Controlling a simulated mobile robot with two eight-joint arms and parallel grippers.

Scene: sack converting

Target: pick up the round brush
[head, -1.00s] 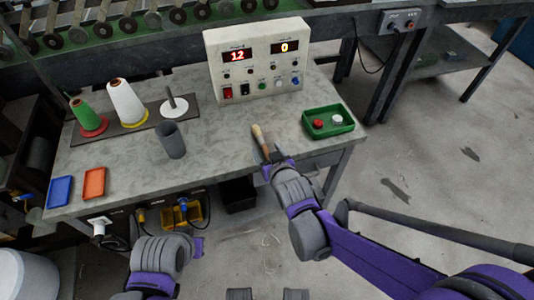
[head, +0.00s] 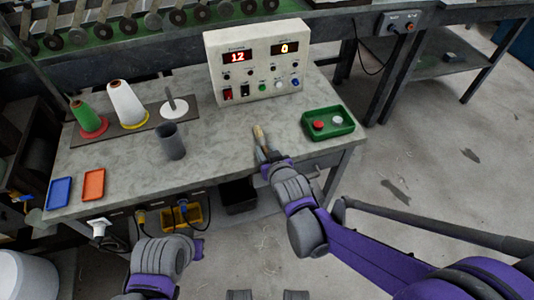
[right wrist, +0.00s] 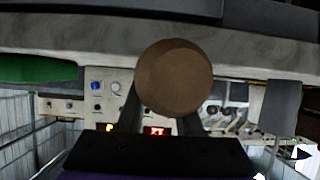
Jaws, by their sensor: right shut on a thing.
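The round brush (head: 259,133) has a pale tan end that points away from me, at the front edge of the grey workbench. My right gripper (head: 265,154) is shut on it. In the right wrist view the brush shows as a round brown end (right wrist: 173,76) between the dark fingers, and it hides part of the scene behind. I cannot tell whether the brush is clear of the bench top. Part of my left arm shows at the lower left of the head view, but its fingers do not show.
A control box (head: 258,62) with red displays stands at the back of the bench. A green tray (head: 340,131) with a red and a pale button lies right of the brush. A grey cup (head: 171,142), thread cones and two small trays (head: 93,184) stand left. The bench middle is clear.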

